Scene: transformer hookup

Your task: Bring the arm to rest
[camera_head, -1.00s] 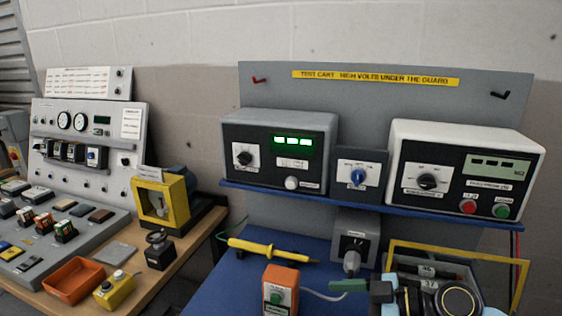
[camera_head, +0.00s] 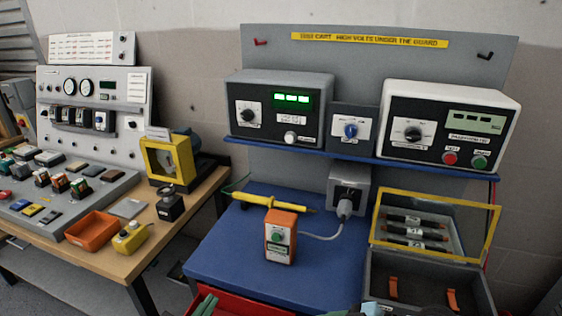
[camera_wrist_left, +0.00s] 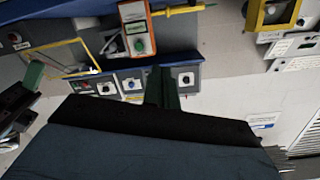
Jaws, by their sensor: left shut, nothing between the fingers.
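My left gripper (camera_head: 205,304) shows only as green fingertips at the bottom edge of the head view, before the blue cart top. In the left wrist view its dark green fingers (camera_wrist_left: 162,88) are together with nothing between them. What I take for my right gripper (camera_head: 338,313) is cut off at the bottom edge of the head view. A green finger (camera_wrist_left: 34,73) shows in the left wrist view too; its jaw state is unclear. The orange tester (camera_head: 281,238) stands upright on the blue cart top (camera_head: 225,262), apart from both grippers.
The yellow-framed guard (camera_head: 492,236) stands raised over a grey box (camera_head: 425,268) at right, with dark tubes (camera_head: 415,232) behind it. A yellow probe (camera_head: 275,201) lies behind the tester. A wooden bench (camera_head: 200,198) with an orange tray (camera_head: 92,230) is at left.

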